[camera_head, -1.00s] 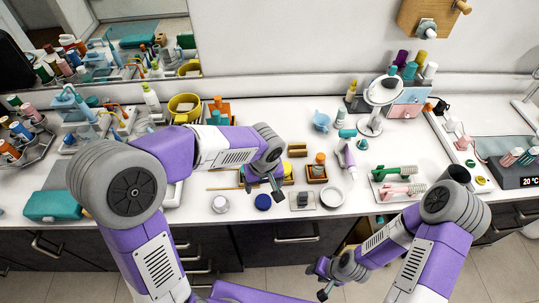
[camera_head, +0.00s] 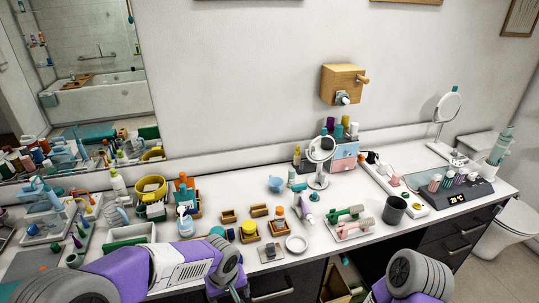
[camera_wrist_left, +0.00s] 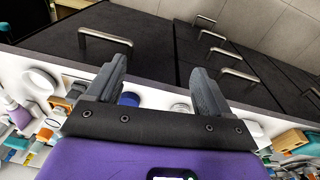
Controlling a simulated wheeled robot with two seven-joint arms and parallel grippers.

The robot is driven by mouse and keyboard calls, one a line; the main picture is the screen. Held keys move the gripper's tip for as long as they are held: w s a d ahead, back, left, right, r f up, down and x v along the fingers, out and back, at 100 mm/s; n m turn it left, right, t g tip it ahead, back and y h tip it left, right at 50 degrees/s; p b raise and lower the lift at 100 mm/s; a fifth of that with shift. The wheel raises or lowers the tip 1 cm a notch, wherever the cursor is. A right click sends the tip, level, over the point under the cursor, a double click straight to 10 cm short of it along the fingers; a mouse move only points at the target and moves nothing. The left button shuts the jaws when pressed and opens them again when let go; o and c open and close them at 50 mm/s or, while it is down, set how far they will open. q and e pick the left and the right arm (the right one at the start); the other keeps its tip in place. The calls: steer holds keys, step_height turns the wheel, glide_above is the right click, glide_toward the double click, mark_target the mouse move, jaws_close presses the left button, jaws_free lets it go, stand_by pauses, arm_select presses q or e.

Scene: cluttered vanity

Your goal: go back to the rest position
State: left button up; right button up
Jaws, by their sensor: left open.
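My left arm comes in from the lower left of the head view, over the front left of the vanity. Its gripper hangs at the counter's front edge in the head view, mostly hidden behind the wrist. In the left wrist view my left gripper (camera_wrist_left: 157,90) is open, with nothing between its two fingers, and faces the dark drawer fronts (camera_wrist_left: 150,40). My right arm shows at the lower right of the head view, in front of the counter; its gripper is out of the picture.
The white counter (camera_head: 240,192) is crowded. Near my left wrist are a white round dish (camera_head: 297,244), a small grey item on a square plate (camera_head: 271,253) and small wooden trays (camera_head: 250,235). Further right are a dark cup (camera_head: 394,210) and a round mirror (camera_head: 321,149). Drawer handles (camera_head: 272,294) stick out below.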

arm_select(q)
step_height(320, 180, down, 9)
steer(key=d+m+g+h, duration=0.1)
steer(key=h, duration=0.1)
steer(key=s+f+h, duration=0.2)
steer(key=s+f, duration=0.9)
steer(key=f, duration=0.4)
steer(key=shift+s+a+f+m+t, duration=0.15)
steer(key=shift+s+f+m+t, duration=0.15)
steer(key=shift+s+f, duration=0.1)
